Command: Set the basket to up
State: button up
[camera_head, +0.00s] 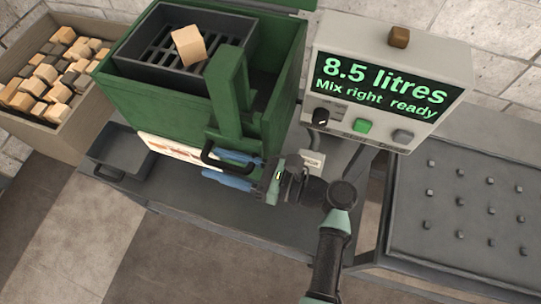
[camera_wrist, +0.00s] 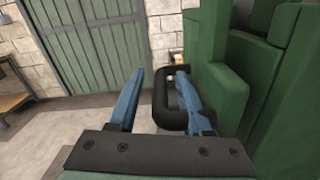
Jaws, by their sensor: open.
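The dark basket (camera_head: 151,66) with a slatted floor sits in the top of the green tank (camera_head: 120,84). One wooden block (camera_head: 189,46) lies in it. A green upright arm (camera_head: 228,95) stands at the tank's front, with a black loop handle (camera_head: 207,153) low on it. My gripper (camera_head: 212,164) is open at the handle, its blue fingers pointing left. In the wrist view the handle (camera_wrist: 159,100) shows between the fingers of my gripper (camera_wrist: 161,75), closer to the right finger, which overlaps the loop. Whether they touch I cannot tell.
A control box (camera_head: 458,62) reads "8.5 litres, Mix right ready", with a knob and buttons. A crate of wooden blocks (camera_head: 75,143) stands at left, beside a dark tray (camera_head: 125,155). A studded grey table (camera_head: 460,190) is at right. The floor (camera_head: 60,235) in front is clear.

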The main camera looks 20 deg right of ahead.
jog(key=b+v, duration=0.2)
jog(key=v, duration=1)
jog(key=shift+s+d, duration=0.1)
jog(key=shift+d, duration=0.1)
